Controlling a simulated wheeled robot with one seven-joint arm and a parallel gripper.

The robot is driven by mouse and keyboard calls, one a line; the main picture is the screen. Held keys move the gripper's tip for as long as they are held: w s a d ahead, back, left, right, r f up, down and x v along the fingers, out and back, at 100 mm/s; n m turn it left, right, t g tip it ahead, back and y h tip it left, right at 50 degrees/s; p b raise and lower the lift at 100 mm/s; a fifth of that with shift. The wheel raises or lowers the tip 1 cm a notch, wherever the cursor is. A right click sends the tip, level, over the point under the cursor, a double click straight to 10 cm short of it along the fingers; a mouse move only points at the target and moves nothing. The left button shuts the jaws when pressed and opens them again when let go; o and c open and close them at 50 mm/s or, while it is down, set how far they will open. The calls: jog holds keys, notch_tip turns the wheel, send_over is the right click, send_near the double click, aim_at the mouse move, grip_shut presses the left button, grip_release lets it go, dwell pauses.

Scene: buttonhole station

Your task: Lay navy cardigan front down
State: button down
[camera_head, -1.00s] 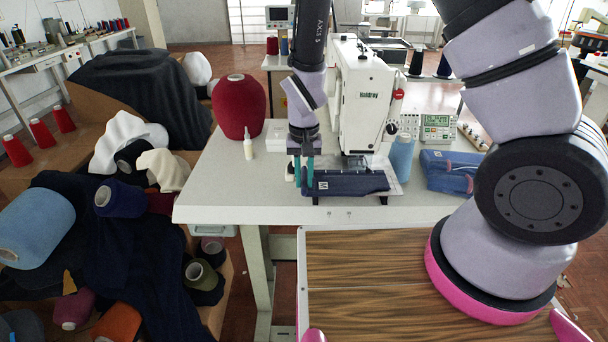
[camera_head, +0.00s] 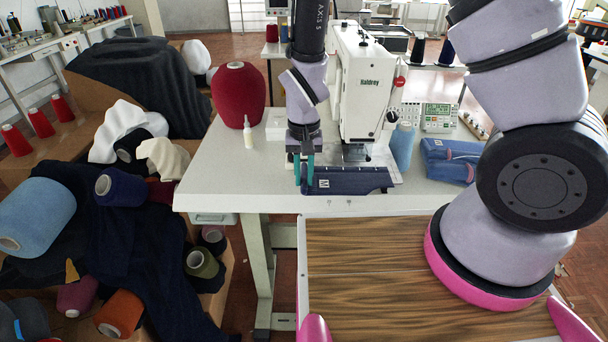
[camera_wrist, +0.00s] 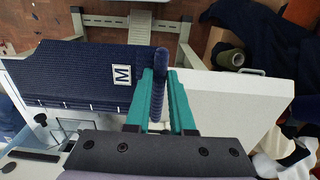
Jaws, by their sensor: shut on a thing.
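The navy cardigan front (camera_head: 350,181) is a dark blue knit piece with a white M label. It lies on the front edge of the sewing table, below the white buttonhole machine (camera_head: 366,95). In the wrist view the knit piece (camera_wrist: 80,75) spreads to the left, its near edge beside the machine's plate. My gripper (camera_head: 304,178) points down at the piece's left end. Its teal fingers (camera_wrist: 162,85) are shut on an upright strip of navy knit. Whether the piece touches the table all along is unclear.
A red cone (camera_head: 238,95) and a small white bottle (camera_head: 248,132) stand left on the table. A light blue cone (camera_head: 402,146) and folded blue fabric (camera_head: 448,160) stand right. Bare tabletop (camera_head: 225,180) is free to the left. Piled cones and cloth lie lower left.

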jog(key=shift+s, duration=0.1)
jog(key=shift+s+r, duration=0.35)
jog(key=shift+s, duration=0.45)
jog(key=shift+s+r, duration=0.3)
jog(key=shift+s, duration=0.5)
jog(key=shift+s+r, duration=0.35)
jog(key=shift+s, duration=0.45)
jog(key=shift+a+r, duration=0.1)
notch_tip(320, 180, up, 5)
jog(key=shift+f, duration=0.1)
